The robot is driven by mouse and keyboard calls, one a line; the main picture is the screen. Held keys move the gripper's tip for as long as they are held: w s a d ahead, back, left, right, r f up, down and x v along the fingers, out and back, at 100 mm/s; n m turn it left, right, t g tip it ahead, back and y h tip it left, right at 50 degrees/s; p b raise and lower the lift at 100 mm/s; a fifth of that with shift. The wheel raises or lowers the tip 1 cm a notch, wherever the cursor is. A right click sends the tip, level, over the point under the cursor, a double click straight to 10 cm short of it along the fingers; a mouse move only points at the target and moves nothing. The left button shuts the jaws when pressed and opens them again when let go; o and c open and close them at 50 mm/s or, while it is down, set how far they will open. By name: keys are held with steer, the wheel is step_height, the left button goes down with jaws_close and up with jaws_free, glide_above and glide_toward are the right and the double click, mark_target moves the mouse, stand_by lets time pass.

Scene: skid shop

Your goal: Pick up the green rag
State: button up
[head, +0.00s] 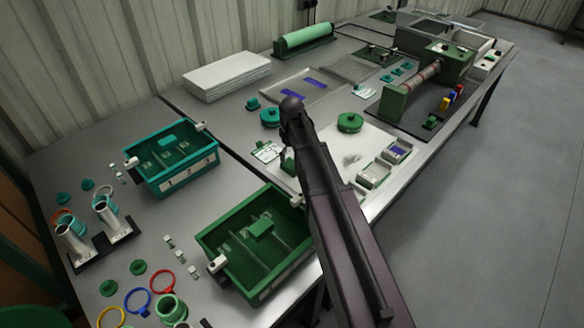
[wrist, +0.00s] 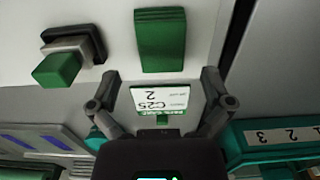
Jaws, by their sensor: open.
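A green folded block with layered lines along its far edge, which looks like the green rag (wrist: 160,42), lies on the light surface in the upper middle of the wrist view. In the head view a small green patch (head: 287,164), probably the same rag, shows beside my arm, which hides the rest. My gripper (wrist: 160,84) is open in the wrist view, its fingers spread wide and empty. The rag lies beyond the fingertips, in line with the gap between them.
A green-topped block on a dark base (wrist: 62,62) stands left of the rag. A teal numbered bin (wrist: 275,138) is at the lower right, and it shows in the head view (head: 172,160). A green bin (head: 262,285) stands in front. A dark seam separates the tables.

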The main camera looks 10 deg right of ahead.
mark_target(292, 164)
steer(key=shift+f+b, duration=2.6)
steer(key=shift+f, duration=0.05)
steer(key=c, duration=0.9)
